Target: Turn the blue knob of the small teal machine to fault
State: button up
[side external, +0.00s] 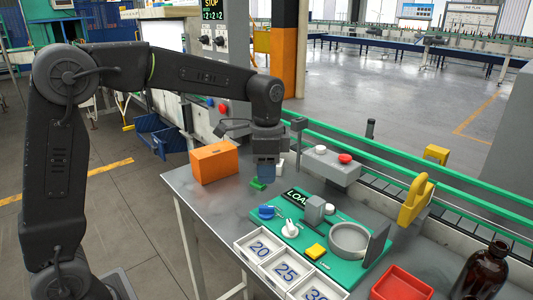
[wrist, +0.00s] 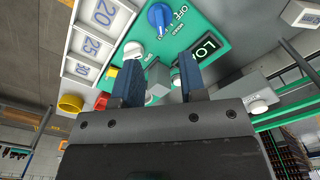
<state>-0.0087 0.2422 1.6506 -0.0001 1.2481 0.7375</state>
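The small teal machine (side external: 337,262) lies on the grey table, its blue knob (side external: 266,212) at its left end. In the wrist view the blue knob (wrist: 159,16) is at the top, with OFF printed at its right; other printing is too small to read, and I cannot tell which mark it points to. My gripper (side external: 266,180) points down over the table behind the knob, apart from it. In the wrist view my gripper (wrist: 160,62) has its two blue fingers apart with nothing held between them.
A green block (side external: 257,185) lies just below my gripper. The machine also carries a white knob (side external: 290,229), a LOAD display (side external: 297,197) and a grey ring (side external: 349,240). An orange box (side external: 214,163), numbered trays (side external: 260,249), a red bin (side external: 401,284) and an amber bottle (side external: 484,272) stand around.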

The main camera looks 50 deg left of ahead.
notch_tip(320, 180, up, 4)
jog(key=shift+r, duration=0.1)
dwell(0.4)
jog(key=s+f+n+t, duration=0.2)
jog(key=s+n+t, duration=0.3)
jog(key=s, duration=1.6)
jog(key=n, duration=0.3)
jog(key=shift+s+d+f+t, duration=0.2)
jog(key=shift+f+t, duration=0.1)
jog(key=shift+f, duration=0.05)
dwell(1.0)
